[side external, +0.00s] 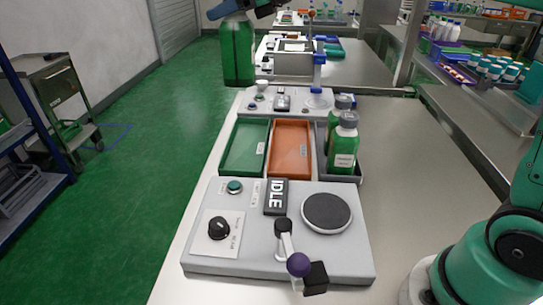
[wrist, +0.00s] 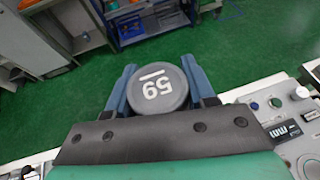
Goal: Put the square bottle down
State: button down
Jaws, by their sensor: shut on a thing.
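A green bottle (side external: 238,54) hangs upright in the air at the top of the side view, with floor behind it. My gripper (side external: 228,10) is at its top, cut by the frame edge. The cap hides the bottle's body there. Two more green bottles with grey caps (side external: 345,145) stand in the grey tray (side external: 347,179).
An empty green tray (side external: 245,147) and an empty orange tray (side external: 290,148) lie left of the grey tray. In front is a grey machine (side external: 259,262) with an IDLE display (side external: 275,197), a bare round black pad (side external: 326,212) and a purple-knobbed lever (side external: 298,264). Bare table (side external: 420,160) extends to the right.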

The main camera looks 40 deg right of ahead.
jog(key=shift+w+a+f, duration=0.2)
jog(key=shift+w+f, duration=0.05)
jog(key=shift+w, duration=0.15)
notch_tip(320, 180, down, 20)
dwell(0.3)
jog(key=shift+c, duration=1.5)
grip_release()
jog(key=shift+r, duration=0.1)
